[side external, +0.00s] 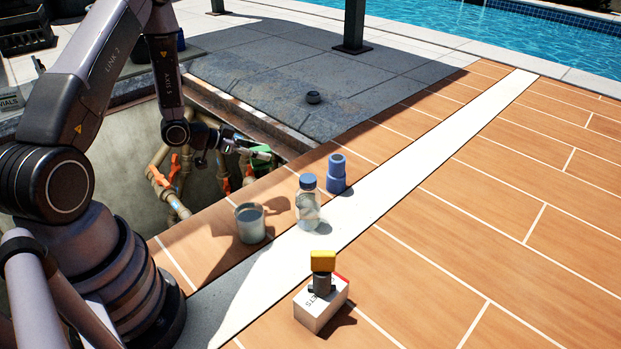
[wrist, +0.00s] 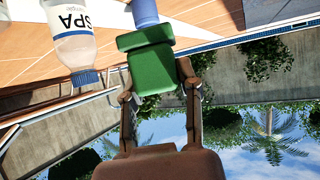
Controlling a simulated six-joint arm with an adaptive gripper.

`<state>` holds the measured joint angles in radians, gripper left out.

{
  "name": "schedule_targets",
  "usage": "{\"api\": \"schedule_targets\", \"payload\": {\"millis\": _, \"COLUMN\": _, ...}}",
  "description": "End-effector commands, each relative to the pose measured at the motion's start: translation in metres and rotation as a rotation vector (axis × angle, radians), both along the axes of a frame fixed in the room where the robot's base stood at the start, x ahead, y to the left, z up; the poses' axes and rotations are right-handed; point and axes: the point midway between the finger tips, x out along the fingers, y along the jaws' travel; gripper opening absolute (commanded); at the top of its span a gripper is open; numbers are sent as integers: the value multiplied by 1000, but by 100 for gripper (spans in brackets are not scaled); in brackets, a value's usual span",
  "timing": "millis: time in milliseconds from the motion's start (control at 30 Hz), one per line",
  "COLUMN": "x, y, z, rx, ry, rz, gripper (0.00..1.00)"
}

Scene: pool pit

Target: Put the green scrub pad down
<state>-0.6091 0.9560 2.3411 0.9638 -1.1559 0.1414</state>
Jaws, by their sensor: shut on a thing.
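The green scrub pad (wrist: 152,68) is held between the two fingers of my gripper (wrist: 160,88) in the wrist view. My gripper is shut on it. In the side external view the pad (side external: 262,153) shows as a small green patch at the end of my gripper (side external: 250,148), above the edge of the open pit. The pad is apart from the bottles on the tiles to its right. Its far side is hidden.
A clear bottle with a blue cap (side external: 308,205), a blue bottle (side external: 337,175) and a grey cup (side external: 250,222) stand near the pit. A white box (side external: 318,306) carries a yellow-topped item (side external: 323,262). Pipes (side external: 165,180) line the pit. Tiles at right (side external: 480,220) are clear.

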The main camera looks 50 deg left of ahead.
Motion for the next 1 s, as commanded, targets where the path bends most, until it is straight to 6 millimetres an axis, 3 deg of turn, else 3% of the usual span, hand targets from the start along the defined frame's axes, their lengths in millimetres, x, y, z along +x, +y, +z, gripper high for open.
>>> {"api": "schedule_targets", "payload": {"millis": 700, "x": 1, "y": 0, "z": -100, "rx": 0, "ry": 0, "rz": 1, "gripper": 3}}
{"api": "schedule_targets", "payload": {"millis": 1000, "x": 1, "y": 0, "z": -105, "rx": 1, "ry": -2, "rz": 1, "gripper": 3}}
